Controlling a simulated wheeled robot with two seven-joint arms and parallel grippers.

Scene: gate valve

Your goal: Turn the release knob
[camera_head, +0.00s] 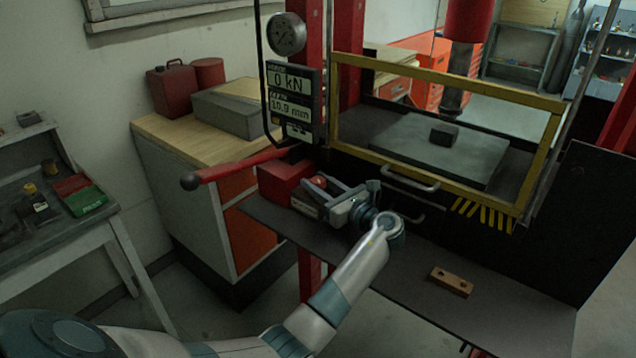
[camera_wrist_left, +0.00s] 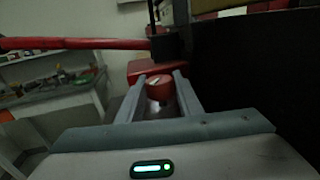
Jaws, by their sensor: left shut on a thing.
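The release knob (camera_wrist_left: 160,88) is a small round red knob with a pale mark on its face. It sits on the front of a red pump block (camera_head: 284,181) at the left side of the press. In the head view the knob (camera_head: 319,182) shows at the tips of my left gripper (camera_head: 316,190). In the left wrist view my left gripper (camera_wrist_left: 160,92) has one finger on each side of the knob and is shut on it. My right gripper is not in view.
A red pump lever (camera_head: 235,168) reaches left above the block. A gauge (camera_head: 286,33) and display (camera_head: 294,95) stand above it. A yellow-framed guard (camera_head: 440,78) is to the right. A brown block with holes (camera_head: 452,282) lies on the dark shelf (camera_head: 500,300).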

